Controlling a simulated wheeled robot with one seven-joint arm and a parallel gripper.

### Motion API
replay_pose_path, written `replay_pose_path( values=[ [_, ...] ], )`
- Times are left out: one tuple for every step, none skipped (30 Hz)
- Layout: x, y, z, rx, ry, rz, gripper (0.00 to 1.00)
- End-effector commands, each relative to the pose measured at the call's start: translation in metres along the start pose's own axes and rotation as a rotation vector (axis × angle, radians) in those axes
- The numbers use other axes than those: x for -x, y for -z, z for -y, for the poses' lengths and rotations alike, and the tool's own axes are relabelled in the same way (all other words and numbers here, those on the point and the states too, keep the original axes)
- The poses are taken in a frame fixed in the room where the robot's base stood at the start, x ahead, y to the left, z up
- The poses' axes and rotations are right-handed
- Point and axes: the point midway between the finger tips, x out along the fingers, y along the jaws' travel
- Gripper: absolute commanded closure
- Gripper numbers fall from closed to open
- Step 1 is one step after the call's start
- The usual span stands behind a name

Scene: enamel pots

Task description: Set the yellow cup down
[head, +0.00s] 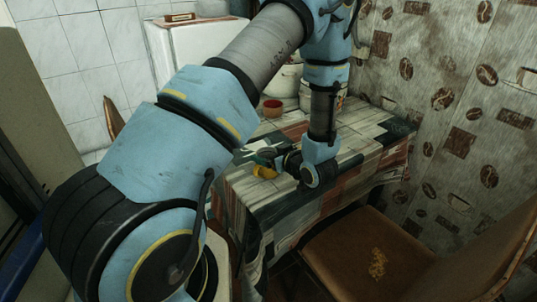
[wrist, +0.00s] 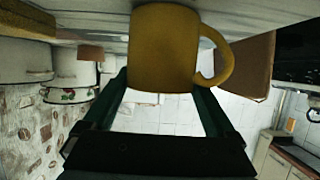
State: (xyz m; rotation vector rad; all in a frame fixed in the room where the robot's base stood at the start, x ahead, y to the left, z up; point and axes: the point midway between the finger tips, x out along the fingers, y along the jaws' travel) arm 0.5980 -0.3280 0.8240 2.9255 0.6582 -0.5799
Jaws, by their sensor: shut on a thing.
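The yellow cup (head: 264,173) is at the near left part of the cloth-covered table (head: 290,207) in the head view. It fills the upper middle of the wrist view (wrist: 163,50), which appears upside down, with its handle to the right. My gripper (wrist: 163,82) is shut on the cup, with a dark green finger on each side of its body. The cup is at or just above the tabletop; I cannot tell whether it touches. My wrist partly covers the grip in the head view.
A red cup (head: 272,108) stands farther back on the table. Pale pots (head: 286,80) stand behind it; a pot with a decorated band shows in the wrist view (wrist: 72,75). A brown chair (head: 370,255) stands at the front right. The patterned wall (head: 450,110) bounds the right.

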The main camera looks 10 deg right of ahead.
Motion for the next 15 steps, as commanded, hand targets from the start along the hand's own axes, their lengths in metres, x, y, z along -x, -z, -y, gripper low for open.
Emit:
replay_pose_path(
  values=[
    [0.0,-0.001,0.0,0.0,0.0,0.0,0.07],
    [0.0,-0.001,0.0,0.0,0.0,0.0,0.03],
    [0.0,-0.001,0.0,0.0,0.0,0.0,0.0],
    [0.0,-0.001,0.0,0.0,0.0,0.0,0.0],
    [0.0,-0.001,0.0,0.0,0.0,0.0,0.0],
    [0.0,-0.001,0.0,0.0,0.0,0.0,0.0],
    [0.0,-0.001,0.0,0.0,0.0,0.0,0.0],
    [0.0,-0.001,0.0,0.0,0.0,0.0,0.0],
    [0.0,0.0,0.0,0.0,0.0,0.0,0.0],
    [0.0,0.0,0.0,0.0,0.0,0.0,0.0],
    [0.001,0.001,0.0,0.0,0.0,0.0,0.0],
    [0.001,0.004,0.0,0.0,0.0,0.0,0.0],
    [0.003,0.004,0.0,0.0,-0.001,0.0,0.0],
    [0.006,0.002,-0.001,0.0,-0.002,0.001,0.0],
    [0.011,0.001,-0.001,-0.001,-0.004,0.001,0.0]
  ],
)
